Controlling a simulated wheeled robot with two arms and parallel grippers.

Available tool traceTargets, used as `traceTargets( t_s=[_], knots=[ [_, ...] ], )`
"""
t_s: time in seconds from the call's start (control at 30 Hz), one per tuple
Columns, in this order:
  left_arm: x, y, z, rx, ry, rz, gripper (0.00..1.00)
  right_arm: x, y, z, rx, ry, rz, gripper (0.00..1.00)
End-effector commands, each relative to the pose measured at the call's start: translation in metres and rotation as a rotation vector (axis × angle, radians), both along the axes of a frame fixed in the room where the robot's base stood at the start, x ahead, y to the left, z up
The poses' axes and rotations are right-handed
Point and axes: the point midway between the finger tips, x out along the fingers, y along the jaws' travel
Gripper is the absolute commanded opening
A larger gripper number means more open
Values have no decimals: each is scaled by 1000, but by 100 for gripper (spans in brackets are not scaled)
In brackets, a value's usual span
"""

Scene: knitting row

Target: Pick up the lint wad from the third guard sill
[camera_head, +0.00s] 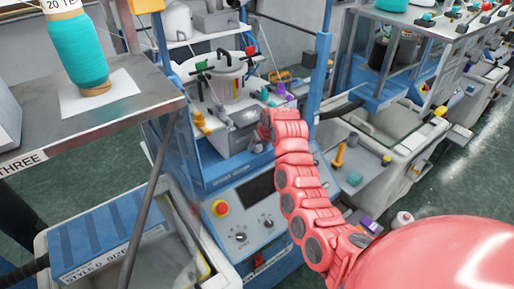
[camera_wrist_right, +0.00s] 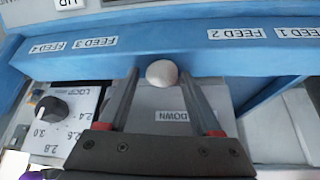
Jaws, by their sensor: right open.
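A small whitish round wad, which looks like the lint wad (camera_wrist_right: 162,73), shows in the right wrist view against the blue sill (camera_wrist_right: 235,62) marked with FEED labels. It sits between the FEED 3 and FEED 2 labels. My right gripper (camera_wrist_right: 160,82) is open, its two dark fingers reaching toward the wad, one tip on each side. I cannot tell whether they touch it. In the head view my pink right arm reaches into the blue-framed machine, and its gripper (camera_head: 259,138) is small and partly hidden by the wrist. The wad cannot be made out there. My left gripper is not in view.
A dial (camera_wrist_right: 48,108) with number marks and a DOWN label lie beyond the fingers in the wrist view. In the head view, a teal yarn cone (camera_head: 78,50) stands on a grey table at left. A control panel (camera_head: 240,225) with a red button is below the arm.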

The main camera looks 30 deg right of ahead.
Motion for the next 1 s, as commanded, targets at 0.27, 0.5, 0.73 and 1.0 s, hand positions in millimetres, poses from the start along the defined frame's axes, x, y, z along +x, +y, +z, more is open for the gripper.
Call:
traceTargets(
  t_s=[0.27, 0.5, 0.73, 1.0],
  knots=[
    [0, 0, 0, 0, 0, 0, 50, 0, 1, 0, 1, 0, 0, 13],
    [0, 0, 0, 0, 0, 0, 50, 0, 2, -1, 2, 3, 2, 0],
    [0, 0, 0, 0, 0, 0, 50, -1, 2, -2, 3, 4, 2, 0],
    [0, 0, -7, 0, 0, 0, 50, 0, 2, 1, 1, 3, 2, 0]
  ],
)
